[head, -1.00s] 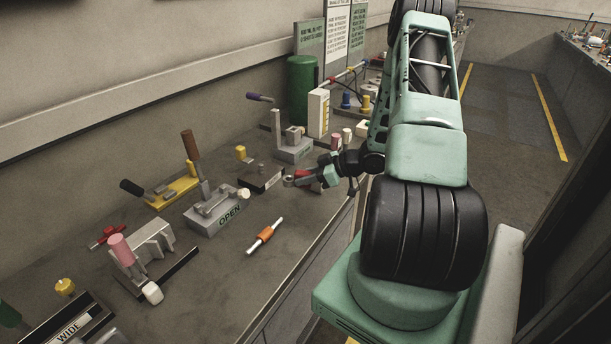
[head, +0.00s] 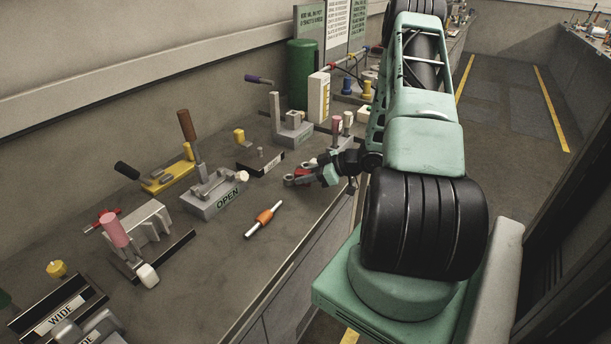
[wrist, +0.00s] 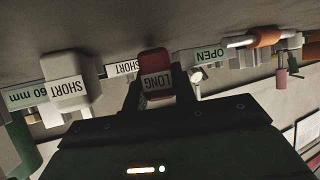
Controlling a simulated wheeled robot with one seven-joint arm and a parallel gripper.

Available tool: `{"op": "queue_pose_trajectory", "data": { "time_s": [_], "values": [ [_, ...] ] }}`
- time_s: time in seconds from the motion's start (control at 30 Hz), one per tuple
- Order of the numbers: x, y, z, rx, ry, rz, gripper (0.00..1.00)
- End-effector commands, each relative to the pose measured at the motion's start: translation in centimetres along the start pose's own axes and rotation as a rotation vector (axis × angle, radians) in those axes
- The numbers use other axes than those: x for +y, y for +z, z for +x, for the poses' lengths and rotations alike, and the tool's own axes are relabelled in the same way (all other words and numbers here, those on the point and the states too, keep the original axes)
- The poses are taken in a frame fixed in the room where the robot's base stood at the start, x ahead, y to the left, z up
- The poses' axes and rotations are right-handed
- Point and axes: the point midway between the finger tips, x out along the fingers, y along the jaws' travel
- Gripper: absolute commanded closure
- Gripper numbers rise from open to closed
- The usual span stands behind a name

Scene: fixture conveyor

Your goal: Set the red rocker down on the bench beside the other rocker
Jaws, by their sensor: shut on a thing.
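The red rocker (head: 306,168) is in my gripper (head: 302,177), which is shut on it near the bench's front edge, right of the black block. In the wrist view the red rocker (wrist: 153,63) has a white label reading LONG and sits between the dark fingers (wrist: 155,95). A grey ringed end shows beside the red part in the head view; I cannot tell whether it belongs to the held part. I cannot make out the other rocker for certain. The gap between the held rocker and the bench (head: 205,262) is not clear.
A grey OPEN fixture (head: 212,200) with a brown lever and a rod with an orange sleeve (head: 264,217) stand left of my gripper. A black block with a white label (head: 260,162) is behind it. A grey toggle fixture (head: 293,133) stands further back. Bare bench lies around the rod.

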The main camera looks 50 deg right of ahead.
Motion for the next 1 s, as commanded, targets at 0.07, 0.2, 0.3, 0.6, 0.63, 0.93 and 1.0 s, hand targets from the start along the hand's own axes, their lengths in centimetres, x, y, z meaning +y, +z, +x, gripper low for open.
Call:
{"op": "queue_pose_trajectory", "data": {
  "time_s": [0.07, 0.2, 0.3, 0.6, 0.63, 0.93, 1.0],
  "values": [
    [0.0, 0.0, 0.0, 0.0, 0.0, 0.0, 1.0],
    [0.0, 0.2, 0.1, 0.0, 0.0, 0.0, 1.0],
    [0.0, 0.3, 0.2, 0.0, 0.0, 0.0, 1.0],
    [0.0, 0.7, 0.4, 0.0, 0.0, 0.0, 1.0],
    [0.0, 0.8, 0.4, 0.0, 0.0, 0.0, 1.0],
    [0.0, 1.1, 0.5, 0.0, 0.0, 0.0, 0.68],
    [0.0, 1.0, 0.5, 0.0, 0.0, 0.0, 0.48]
  ]
}}
